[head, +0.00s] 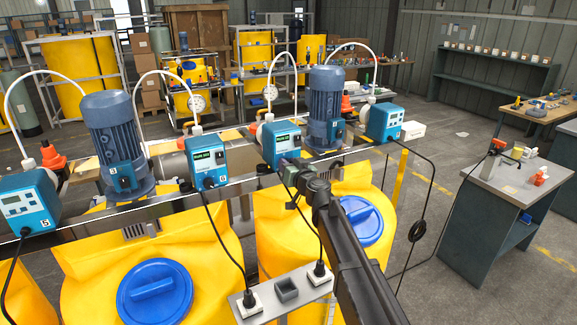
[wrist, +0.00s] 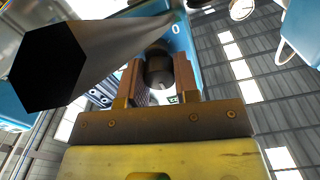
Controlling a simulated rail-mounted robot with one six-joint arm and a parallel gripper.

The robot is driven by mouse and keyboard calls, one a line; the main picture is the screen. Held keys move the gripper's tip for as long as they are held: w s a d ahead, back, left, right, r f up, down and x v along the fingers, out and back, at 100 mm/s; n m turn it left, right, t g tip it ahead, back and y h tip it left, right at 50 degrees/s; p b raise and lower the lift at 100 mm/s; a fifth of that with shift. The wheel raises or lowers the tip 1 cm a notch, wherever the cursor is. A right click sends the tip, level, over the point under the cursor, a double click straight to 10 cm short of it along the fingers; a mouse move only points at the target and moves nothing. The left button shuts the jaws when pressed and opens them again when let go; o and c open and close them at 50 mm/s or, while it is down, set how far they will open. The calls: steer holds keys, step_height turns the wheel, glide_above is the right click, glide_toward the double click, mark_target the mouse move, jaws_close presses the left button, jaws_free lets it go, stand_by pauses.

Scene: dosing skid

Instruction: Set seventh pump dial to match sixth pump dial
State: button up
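The seventh pump (head: 279,141) is a blue box with a lit green display, right of centre in the head view. My gripper (head: 293,166) is at its lower front and hides its dial there. In the wrist view the dark round dial (wrist: 158,68) sits between the two brown fingers of my gripper (wrist: 158,82). I see no clear gap on either side. The sixth pump (head: 206,158), marked 6, stands to the left with a similar green display. Its dark dial (head: 208,183) is low on the front. The display text and pointer angles are too small to read.
The fifth pump (head: 29,202) and another blue pump (head: 383,121) stand at the ends of the row. Black cables hang in front, close to my arm. Yellow tanks (head: 200,240) with blue lids stand below. A grey hexagonal-ended shape (wrist: 45,68) is near the wrist camera.

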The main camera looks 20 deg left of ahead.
steer(key=shift+c, duration=1)
steer(key=shift+m, duration=0.3)
